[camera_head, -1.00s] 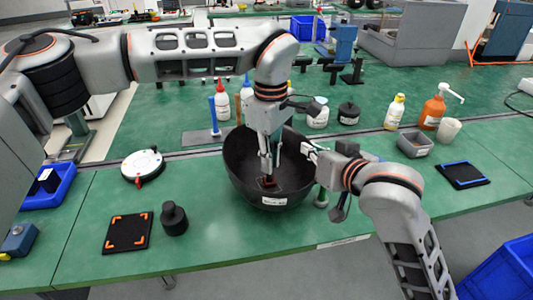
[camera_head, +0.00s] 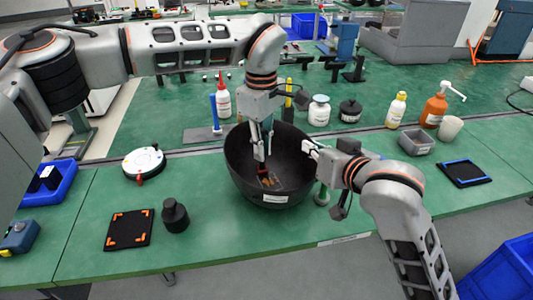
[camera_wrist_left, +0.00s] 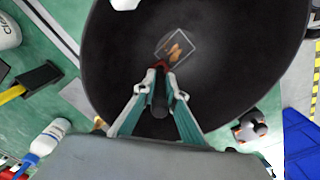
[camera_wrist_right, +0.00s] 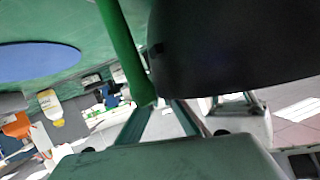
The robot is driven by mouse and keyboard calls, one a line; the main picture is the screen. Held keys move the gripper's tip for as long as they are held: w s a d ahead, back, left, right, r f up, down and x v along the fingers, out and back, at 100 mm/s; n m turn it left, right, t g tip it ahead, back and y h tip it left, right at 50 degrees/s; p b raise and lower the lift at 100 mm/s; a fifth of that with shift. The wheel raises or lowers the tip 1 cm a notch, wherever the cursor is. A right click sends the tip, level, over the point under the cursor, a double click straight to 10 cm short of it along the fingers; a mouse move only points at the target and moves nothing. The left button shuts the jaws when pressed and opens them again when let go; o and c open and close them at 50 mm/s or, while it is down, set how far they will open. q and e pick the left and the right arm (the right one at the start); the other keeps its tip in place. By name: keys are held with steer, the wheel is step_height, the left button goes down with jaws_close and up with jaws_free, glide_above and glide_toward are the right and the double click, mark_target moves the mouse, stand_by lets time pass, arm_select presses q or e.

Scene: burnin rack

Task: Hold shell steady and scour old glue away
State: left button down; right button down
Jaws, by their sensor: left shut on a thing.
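The black bowl-shaped shell (camera_head: 240,165) stands open side up on the green table, with a white label on its front. Inside it, a patch of orange-brown old glue (camera_head: 270,180) lies within a pale square outline; the patch also shows in the left wrist view (camera_wrist_left: 174,47). My left gripper (camera_head: 262,155) is inside the shell, shut on a dark-handled tool (camera_wrist_left: 160,95) with a red end close to the patch. My right gripper (camera_head: 308,148) is at the shell's right rim. Whether its fingers close on the wall is unclear, also in the right wrist view (camera_wrist_right: 163,108).
A round white dial-like device (camera_head: 143,163), a black weight-shaped piece (camera_head: 174,216) and a black mat (camera_head: 128,230) are at left. Several bottles, a grey bin (camera_head: 416,143) and a blue-edged pad (camera_head: 465,173) are behind and right. The table front below the shell is clear.

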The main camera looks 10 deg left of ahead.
arm_select(q)
steer(key=shift+s+d, duration=0.55)
steer(key=shift+s, duration=0.35)
steer(key=shift+s+d, duration=0.5)
steer(key=shift+s, duration=0.4)
steer(key=shift+s+d, duration=0.55)
steer(key=shift+s, duration=0.35)
step_height(320, 180, up, 8)
steer(key=shift+w+d+f, duration=0.15)
steer(key=shift+d, duration=0.15)
